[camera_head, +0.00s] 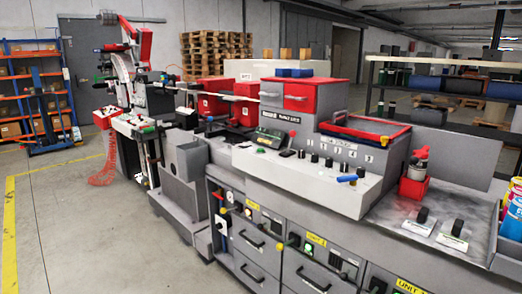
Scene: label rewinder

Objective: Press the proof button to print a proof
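A long grey label machine (290,178) with red covers runs from the left middle to the lower right. On its sloping front is a small control panel with a green display (270,138). Several black knobs or buttons (314,158) sit in a row to the right of the panel. A blue-handled control (346,179) is below them. The lettering is too small to read, so I cannot tell which control is the proof button. Neither of my grippers is in view.
Below the console are grey drawers (258,243) with yellow unit labels. A red box holding a bottle (413,188) stands on the right worktop, near two black knobs (422,215). A shelf with rolls (465,85) is behind. Open floor (90,225) lies at the left.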

